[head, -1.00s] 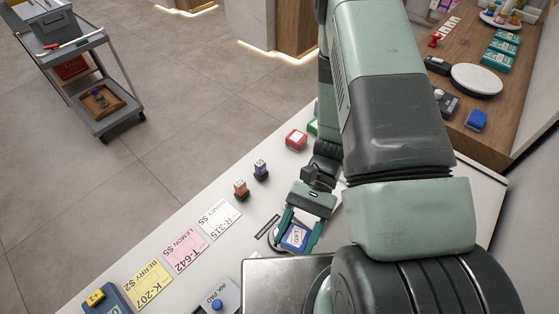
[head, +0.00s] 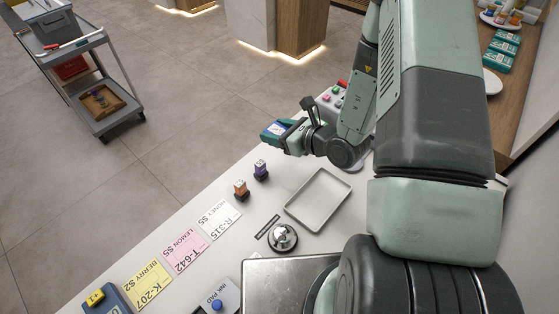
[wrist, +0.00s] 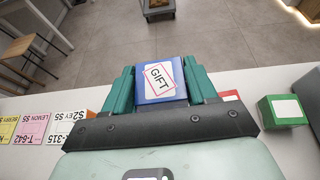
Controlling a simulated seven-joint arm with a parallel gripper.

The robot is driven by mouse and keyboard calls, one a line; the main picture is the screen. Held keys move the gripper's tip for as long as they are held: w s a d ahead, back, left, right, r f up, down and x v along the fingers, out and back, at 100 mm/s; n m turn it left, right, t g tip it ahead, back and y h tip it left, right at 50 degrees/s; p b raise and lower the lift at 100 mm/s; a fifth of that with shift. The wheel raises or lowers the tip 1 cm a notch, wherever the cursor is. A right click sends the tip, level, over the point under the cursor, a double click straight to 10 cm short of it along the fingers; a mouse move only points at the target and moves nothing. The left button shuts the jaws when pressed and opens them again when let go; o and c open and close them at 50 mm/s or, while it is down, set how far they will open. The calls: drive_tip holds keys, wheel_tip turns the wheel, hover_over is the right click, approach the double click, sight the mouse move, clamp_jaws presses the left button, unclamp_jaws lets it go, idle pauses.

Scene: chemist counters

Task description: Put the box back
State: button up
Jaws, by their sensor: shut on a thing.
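A blue box (wrist: 148,88) with a white label reading GIFT is between the two green fingers of my gripper (wrist: 162,82) in the wrist view. My gripper is shut on it. In the head view my gripper (head: 274,131) holds the box up at the counter's far edge, with the floor behind it. A shallow silver tray (head: 290,207) lies empty on the counter. In the wrist view a green box (wrist: 283,111) with a white label stands at the right. A red box (wrist: 231,96) is partly hidden behind my right finger.
A service bell (head: 283,237) stands left of the tray. Two small stamps, one orange (head: 241,189) and one purple (head: 261,170), stand near the counter's far edge. White, pink and yellow cards (head: 184,248) lie along that edge. A panel with buttons (head: 333,101) is beyond my wrist.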

hover_over(280, 162)
wheel_tip(280, 162, down, 6)
drive_tip(key=shift+w+r, duration=0.1)
drive_tip(key=shift+r, duration=0.05)
drive_tip(key=shift+f, duration=2.15)
drive_tip(key=shift+f, duration=0.15)
drive_tip(key=o, duration=1.2)
drive_tip(key=shift+c, duration=0.2)
drive_tip(key=shift+r, duration=0.2)
drive_tip(key=v, duration=1.2)
drive_tip(key=shift+a, duration=0.25)
